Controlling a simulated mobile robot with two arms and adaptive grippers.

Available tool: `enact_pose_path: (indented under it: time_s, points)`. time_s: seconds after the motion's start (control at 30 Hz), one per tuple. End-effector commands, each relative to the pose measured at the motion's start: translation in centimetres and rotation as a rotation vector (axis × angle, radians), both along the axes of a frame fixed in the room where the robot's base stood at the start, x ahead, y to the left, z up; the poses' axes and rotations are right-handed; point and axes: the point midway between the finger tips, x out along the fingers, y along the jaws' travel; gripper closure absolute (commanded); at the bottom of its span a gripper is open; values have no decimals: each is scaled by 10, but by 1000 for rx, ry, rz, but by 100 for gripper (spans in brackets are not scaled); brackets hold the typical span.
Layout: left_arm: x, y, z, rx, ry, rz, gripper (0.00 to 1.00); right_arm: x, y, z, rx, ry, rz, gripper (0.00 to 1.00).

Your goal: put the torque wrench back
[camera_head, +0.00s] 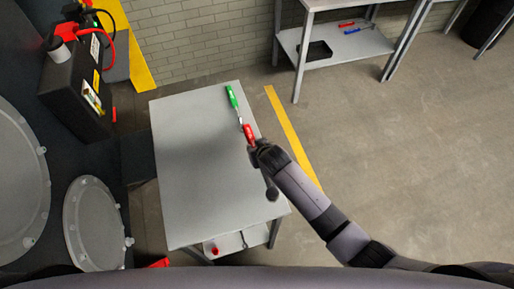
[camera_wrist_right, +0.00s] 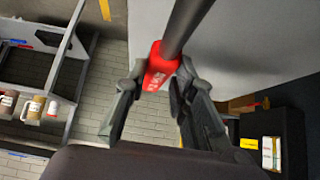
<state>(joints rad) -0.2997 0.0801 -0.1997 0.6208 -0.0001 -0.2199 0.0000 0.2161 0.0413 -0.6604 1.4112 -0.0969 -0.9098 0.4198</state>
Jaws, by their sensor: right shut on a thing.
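My right gripper (camera_head: 256,146) is over the grey table (camera_head: 185,180). In the right wrist view its two fingers (camera_wrist_right: 153,92) are closed on a red grip (camera_wrist_right: 160,68) with pale lettering. A thick dark grey shaft (camera_wrist_right: 188,22) runs from this grip to the top edge. The red grip also shows at the gripper's tip in the head view (camera_head: 249,133). I take it for the torque wrench; its far end is not clear. A green-handled tool (camera_head: 231,97) with a thin metal shaft is just beyond the red grip. My left gripper is out of view.
A shelf bench (camera_head: 335,45) at the back holds red and blue tools (camera_head: 347,25). A black case (camera_head: 75,90) stands at the left, near large round covers (camera_head: 93,225). A red item (camera_head: 214,250) is on the table's lower shelf. Most of the tabletop is bare.

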Motion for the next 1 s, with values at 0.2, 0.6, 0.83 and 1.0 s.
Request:
enact_pose_path:
  time_s: [0.2, 0.6, 0.83, 1.0]
  points:
    - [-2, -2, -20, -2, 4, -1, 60, 0, 1, -26, 1, -2, 1, 100]
    - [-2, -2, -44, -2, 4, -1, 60, 1, 1, -60, 2, -3, 1, 100]
    - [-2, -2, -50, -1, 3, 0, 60, 1, 1, -69, 2, -4, 2, 100]
    - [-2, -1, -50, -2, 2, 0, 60, 1, 1, -70, 2, -4, 2, 100]
